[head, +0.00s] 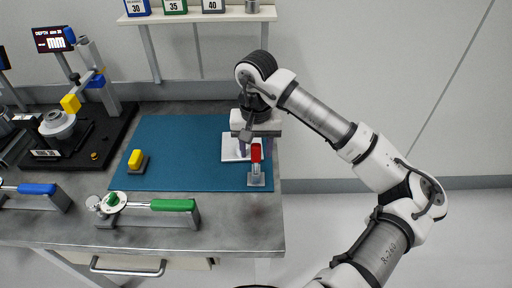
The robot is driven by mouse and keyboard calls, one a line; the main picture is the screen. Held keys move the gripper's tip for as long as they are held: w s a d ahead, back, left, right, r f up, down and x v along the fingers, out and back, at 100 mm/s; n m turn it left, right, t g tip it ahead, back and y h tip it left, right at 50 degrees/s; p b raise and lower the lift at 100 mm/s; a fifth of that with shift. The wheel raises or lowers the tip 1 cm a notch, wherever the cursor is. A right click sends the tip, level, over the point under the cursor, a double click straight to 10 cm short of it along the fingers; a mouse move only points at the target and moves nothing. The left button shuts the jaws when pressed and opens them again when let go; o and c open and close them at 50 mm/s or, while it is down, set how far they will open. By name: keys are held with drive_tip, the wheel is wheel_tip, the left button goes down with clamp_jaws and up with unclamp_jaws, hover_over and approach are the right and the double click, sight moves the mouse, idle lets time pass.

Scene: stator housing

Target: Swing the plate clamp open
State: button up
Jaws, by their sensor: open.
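A clamp with a red handle (256,153) stands on a small grey base at the right edge of the blue mat. Its red handle points up. A white plate (229,156) lies on the mat just left of and behind it. My gripper (255,149) points down over the plate and the clamp's upper part, with its fingers apart. The red handle shows in front of the gripper; I cannot tell whether a finger touches it. Part of the plate and the clamp's far side are hidden by the gripper.
The blue mat (195,165) covers the bench's middle, mostly clear. A yellow-topped block (136,160) sits at its left. A green-handled lever (172,205) and blue-handled lever (37,188) lie along the front. A gauge stand (103,85) is at left. A shelf (197,16) hangs behind.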

drive_tip(key=shift+f, duration=0.75)
clamp_jaws()
